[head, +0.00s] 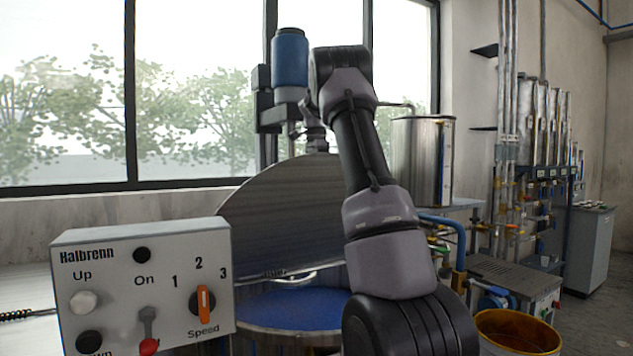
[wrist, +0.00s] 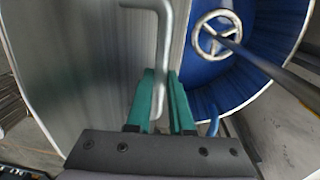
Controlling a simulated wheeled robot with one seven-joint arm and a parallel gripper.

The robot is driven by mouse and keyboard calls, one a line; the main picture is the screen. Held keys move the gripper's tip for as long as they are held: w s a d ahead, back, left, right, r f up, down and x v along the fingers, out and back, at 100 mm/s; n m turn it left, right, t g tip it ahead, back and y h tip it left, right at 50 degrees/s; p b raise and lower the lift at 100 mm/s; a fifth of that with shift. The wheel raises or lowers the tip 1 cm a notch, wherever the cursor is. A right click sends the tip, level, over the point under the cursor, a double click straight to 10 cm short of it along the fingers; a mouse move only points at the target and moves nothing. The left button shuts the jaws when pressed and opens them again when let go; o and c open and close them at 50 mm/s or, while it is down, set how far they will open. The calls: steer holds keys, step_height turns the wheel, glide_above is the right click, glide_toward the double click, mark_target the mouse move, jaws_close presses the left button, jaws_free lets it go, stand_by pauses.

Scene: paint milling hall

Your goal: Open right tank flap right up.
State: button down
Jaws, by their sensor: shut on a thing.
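The tank (head: 300,338) stands in front of me with blue paint (head: 290,308) inside. A grey metal tank flap (head: 285,220) stands steeply raised above the opening. Its right part is hidden behind my arm. In the wrist view a flap's grey sheet (wrist: 75,55) fills the left, with a bent rod handle (wrist: 163,30) in front of it. My gripper (wrist: 160,95) has teal fingers, shut on the handle's lower end. The head view hides the gripper behind my arm. I cannot tell from the head view whether a second flap is behind the arm.
A control box (head: 145,285) with knobs and a lever stands close at front left. A mixer ring (wrist: 217,35) with a shaft is in the tank. A steel vessel (head: 422,160) and a yellow bucket (head: 518,335) are at the right. Windows are behind.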

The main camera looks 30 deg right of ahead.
steer(key=shift+w+a+f, duration=0.1)
steer(key=shift+w+f, duration=0.05)
steer(key=shift+w, duration=0.3)
steer(key=c, duration=0.8)
jaws_free()
steer(key=shift+r, duration=0.2)
steer(key=r, duration=0.7)
steer(key=w+r, duration=0.1)
steer(key=r, duration=0.2)
steer(key=shift+r, duration=0.25)
